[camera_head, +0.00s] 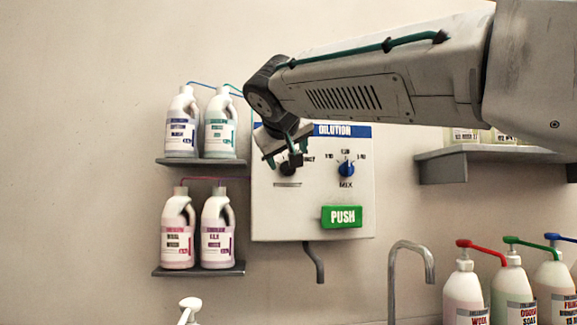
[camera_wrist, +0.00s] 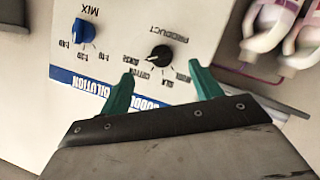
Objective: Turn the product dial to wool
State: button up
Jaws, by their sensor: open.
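The black product dial (camera_wrist: 159,54) sits on the white dilution panel (camera_wrist: 110,20), which appears upside down in the wrist view. Small labels curve around the dial; silk is legible, the wool label cannot be read surely. The dial's pale pointer mark seems to face lower left in this view, towards the cotton side. My gripper (camera_wrist: 160,70) is open, its two teal fingers apart on either side of the dial's line, with the dial just beyond the tips. No contact shows. In the head view my gripper (camera_head: 287,150) is in front of the panel and partly hides the dial.
A blue mix dial (camera_head: 346,169) and a green push button (camera_head: 342,216) are on the same panel. Shelves with bottles (camera_head: 181,125) stand close on the left. A tap (camera_head: 411,262) and pump bottles (camera_head: 465,290) are at lower right.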

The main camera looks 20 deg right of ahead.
aim_at(285, 170)
jog(key=x, duration=0.7)
jog(key=shift+w+r, duration=0.3)
jog(key=shift+w, duration=0.25)
jog(key=shift+d, duration=0.1)
jog(key=c, duration=1)
